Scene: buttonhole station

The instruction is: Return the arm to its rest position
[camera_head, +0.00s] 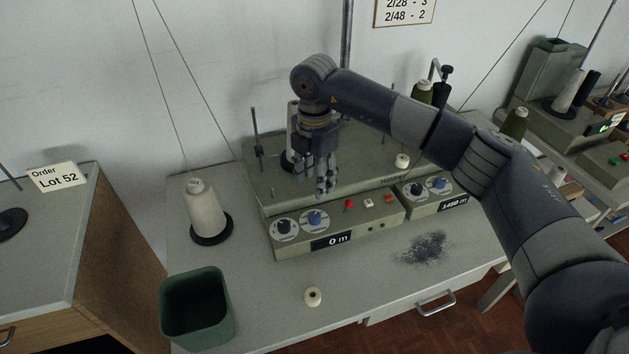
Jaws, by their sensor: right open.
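My right arm comes in from the right edge and arches over the table. Its gripper (318,183) points down above the grey-green winding machine (270,190), with its fingers apart and nothing visible between them. Whether the fingertips touch the machine cannot be told from this angle. A pale cone, partly hidden, stands right behind the gripper. My left gripper is not in view.
A white thread cone (203,212) stands on the table (345,285) at left. A green bin (195,308) is at the front left. A small spool (313,297) and a dark lint patch (424,247) lie in front of the machine. Another small spool (402,161) sits on the machine.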

